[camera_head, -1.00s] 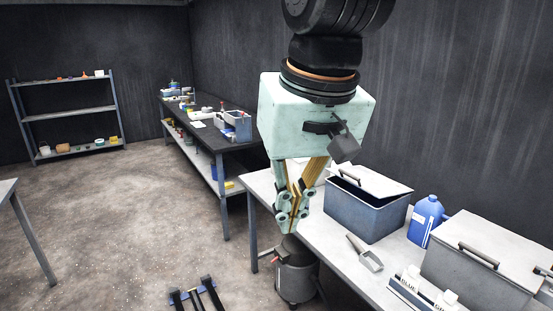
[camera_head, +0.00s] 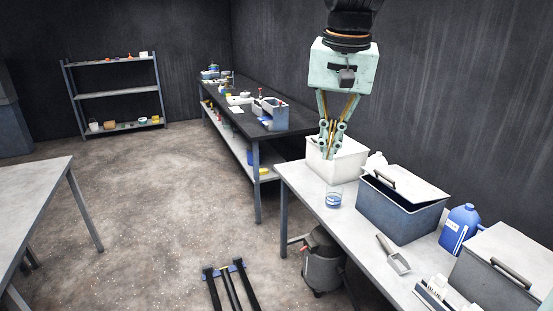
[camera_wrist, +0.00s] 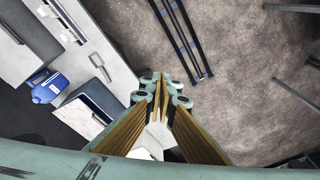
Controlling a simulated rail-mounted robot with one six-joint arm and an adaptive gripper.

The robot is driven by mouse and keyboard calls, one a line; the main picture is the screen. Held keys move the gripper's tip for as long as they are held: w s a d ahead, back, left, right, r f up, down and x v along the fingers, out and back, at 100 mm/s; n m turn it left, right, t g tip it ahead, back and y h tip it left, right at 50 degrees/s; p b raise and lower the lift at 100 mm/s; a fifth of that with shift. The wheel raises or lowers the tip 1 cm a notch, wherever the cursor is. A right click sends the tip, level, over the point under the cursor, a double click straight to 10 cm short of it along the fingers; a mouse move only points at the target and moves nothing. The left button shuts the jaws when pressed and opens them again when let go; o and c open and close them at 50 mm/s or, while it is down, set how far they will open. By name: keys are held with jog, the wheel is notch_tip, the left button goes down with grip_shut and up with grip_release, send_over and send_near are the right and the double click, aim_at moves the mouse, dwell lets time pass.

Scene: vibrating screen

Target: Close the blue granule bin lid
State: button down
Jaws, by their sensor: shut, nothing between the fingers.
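The blue granule bin (camera_head: 392,216) stands on the grey table. Its pale grey lid (camera_head: 420,190) with a dark handle (camera_head: 380,178) lies tilted on top, and a dark gap shows along the front left side. In the wrist view, the lid (camera_wrist: 76,119) and the bin's blue wall (camera_wrist: 100,96) show at the lower left. My gripper (camera_head: 328,156) is shut and empty. It points down, left of the blue bin in the head view, in front of a white box, and apart from the lid.
A blue jug (camera_head: 460,228) stands between the blue bin and a closed grey bin (camera_head: 500,268). A metal scoop (camera_head: 394,256) lies in front. A white box (camera_head: 343,164) and a small blue-and-clear cup (camera_head: 334,199) are at the table's far end.

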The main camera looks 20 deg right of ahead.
jog(key=w+d+f+m+g+p, duration=0.1)
jog(key=w+d+m+p, duration=0.25)
jog(key=w+d, duration=0.45)
jog(key=w+d+f+m+p, duration=0.2)
jog(key=w+d+p, duration=0.2)
jog(key=d, duration=0.7)
jog(key=w+d+f+m+g+p, duration=0.15)
jog(key=w+d+p, duration=0.35)
jog(key=d, duration=0.5)
jog(key=w+d+f+m+p, duration=0.2)
jog(key=d+f, duration=0.3)
jog(key=d, duration=0.6)
jog(key=shift+w+d+f+m+y+p, duration=0.15)
jog(key=shift+w+d+m+y+p, duration=0.25)
jog(key=shift+m, duration=0.3)
jog(key=shift+f, duration=0.15)
jog(key=shift+w+d+f+p, duration=0.1)
jog(key=shift+f+p, duration=0.9)
jog(key=shift+f, duration=5.85)
